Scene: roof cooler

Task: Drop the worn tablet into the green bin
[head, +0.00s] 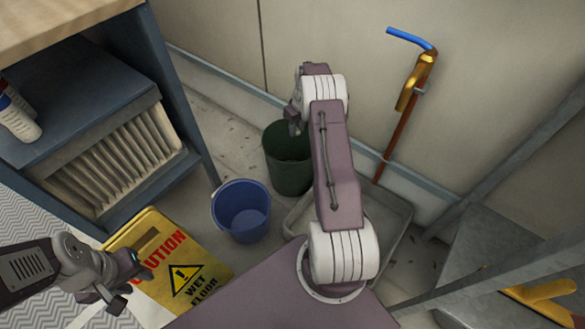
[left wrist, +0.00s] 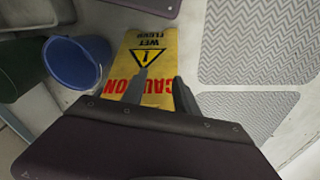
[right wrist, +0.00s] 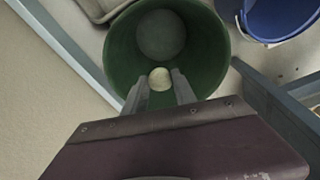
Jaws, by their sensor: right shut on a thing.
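The green bin (head: 287,172) stands on the floor by the wall, and it fills much of the right wrist view (right wrist: 209,55). My right gripper (head: 294,126) is above the bin's mouth, pointing down. In the right wrist view its fingers are shut on the worn tablet (right wrist: 160,78), a small round cream-coloured disc seen over the bin's inside. The tablet is hidden in the head view. My left gripper (head: 122,286) is open and empty at the lower left, above the yellow caution sign. Its spread fingers show in the left wrist view (left wrist: 158,88).
A blue bucket (head: 241,210) stands left of the bin. The yellow wet-floor sign (head: 170,262) lies near it. A blue shelf unit (head: 90,120) with filters is at left. A grey tray (head: 395,222) and a pipe with a blue handle (head: 410,85) are at right.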

